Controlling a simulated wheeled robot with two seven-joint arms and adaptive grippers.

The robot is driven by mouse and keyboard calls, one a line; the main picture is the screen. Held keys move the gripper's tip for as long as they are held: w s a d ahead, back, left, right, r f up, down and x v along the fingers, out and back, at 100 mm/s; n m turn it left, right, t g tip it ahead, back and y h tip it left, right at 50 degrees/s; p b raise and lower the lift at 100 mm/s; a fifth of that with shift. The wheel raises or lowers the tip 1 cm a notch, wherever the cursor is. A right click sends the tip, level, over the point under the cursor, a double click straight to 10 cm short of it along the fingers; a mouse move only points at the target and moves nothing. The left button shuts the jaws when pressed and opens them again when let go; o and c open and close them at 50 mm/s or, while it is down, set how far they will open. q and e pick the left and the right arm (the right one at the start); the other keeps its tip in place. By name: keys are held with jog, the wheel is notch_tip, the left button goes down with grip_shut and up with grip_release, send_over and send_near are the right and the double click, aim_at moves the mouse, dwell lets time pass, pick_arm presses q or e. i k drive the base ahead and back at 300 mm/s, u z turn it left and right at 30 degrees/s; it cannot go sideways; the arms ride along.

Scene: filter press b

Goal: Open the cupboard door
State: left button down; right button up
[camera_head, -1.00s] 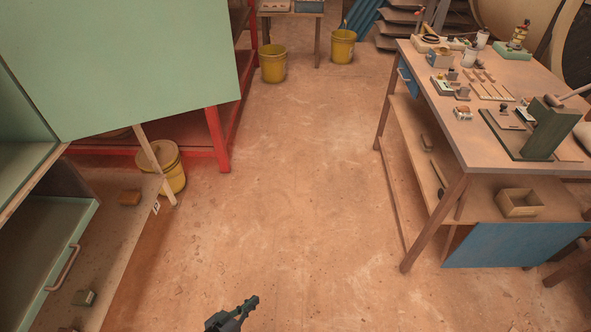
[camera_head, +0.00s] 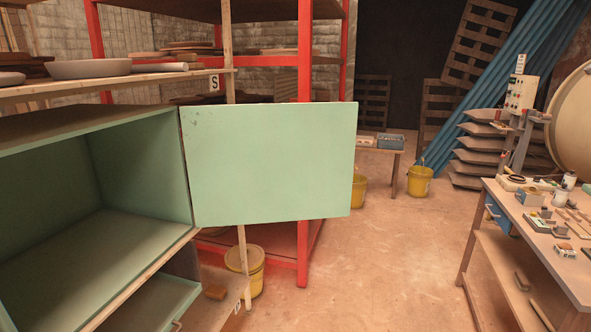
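The cupboard (camera_head: 150,165) is a pale green box at the left, empty inside as far as I can see. Its flat green door (camera_head: 270,160) stands wide open, swung out to the right from the cupboard's right edge. No handle shows on the face of the door turned to me. Below, a green drawer (camera_head: 150,305) is partly pulled out. Neither of my grippers is in the head view now.
A red-framed shelf (camera_head: 303,240) stands behind the door. Yellow buckets (camera_head: 419,181) stand on the floor. A cluttered workbench (camera_head: 545,240) is at the right. The floor (camera_head: 385,270) between is clear.

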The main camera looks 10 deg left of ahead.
aim_at(272, 163)
jog(key=u, duration=0.45)
jog(key=i, duration=1.35)
jog(key=z, duration=0.65)
